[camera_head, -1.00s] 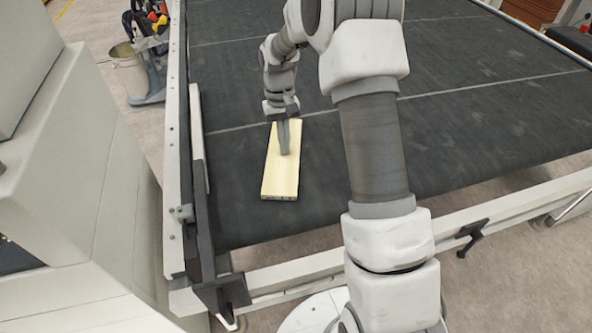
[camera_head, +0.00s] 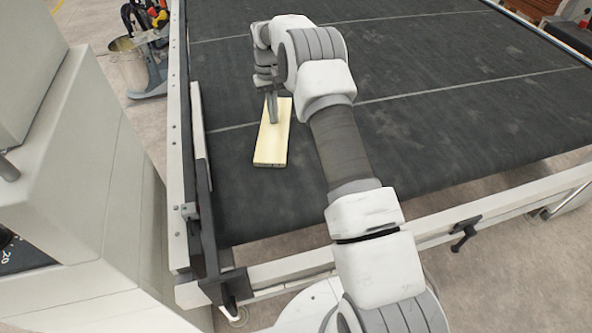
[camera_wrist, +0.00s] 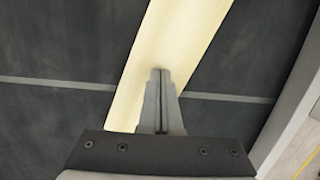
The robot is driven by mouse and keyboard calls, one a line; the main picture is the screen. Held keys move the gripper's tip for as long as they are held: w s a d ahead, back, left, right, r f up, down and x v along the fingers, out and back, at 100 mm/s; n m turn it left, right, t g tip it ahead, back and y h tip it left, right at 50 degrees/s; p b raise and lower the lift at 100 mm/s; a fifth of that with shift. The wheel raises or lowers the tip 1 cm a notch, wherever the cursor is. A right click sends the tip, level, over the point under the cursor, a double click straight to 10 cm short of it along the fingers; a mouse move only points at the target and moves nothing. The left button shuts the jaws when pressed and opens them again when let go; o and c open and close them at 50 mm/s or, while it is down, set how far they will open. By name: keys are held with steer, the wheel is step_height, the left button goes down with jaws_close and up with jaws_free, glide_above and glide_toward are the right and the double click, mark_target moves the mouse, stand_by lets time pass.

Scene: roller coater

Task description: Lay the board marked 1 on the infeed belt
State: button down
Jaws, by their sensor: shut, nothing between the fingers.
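A pale yellow board (camera_head: 270,149) lies flat, as far as I can tell, on the dark infeed belt (camera_head: 450,120) near its left side. Its long side runs away from me, across a light line on the belt. I cannot make out a number on it. My gripper (camera_head: 273,121) is over the far half of the board, pointing down. In the wrist view the two fingers (camera_wrist: 160,72) are together with nothing between them, in front of the board (camera_wrist: 185,35). Whether the fingertips touch the board is unclear.
A pale side rail (camera_head: 177,150) with a dark guide runs along the belt's left edge. A large light machine housing (camera_head: 85,190) stands left of it. A metal bucket (camera_head: 127,62) stands on the floor at upper left. The belt is bare to the right.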

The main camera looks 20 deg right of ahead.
steer(key=shift+w+f, duration=0.35)
steer(key=shift+w, duration=0.1)
steer(key=shift+w+r+p, duration=0.15)
steer(key=shift+r+p, duration=0.5)
step_height(320, 180, up, 17)
steer(key=w+p, duration=0.2)
steer(key=p, duration=0.7)
steer(key=shift+w+f+p, duration=0.2)
steer(key=shift+w+p, duration=0.15)
steer(key=shift+p, duration=0.05)
steer(key=shift+r, duration=0.1)
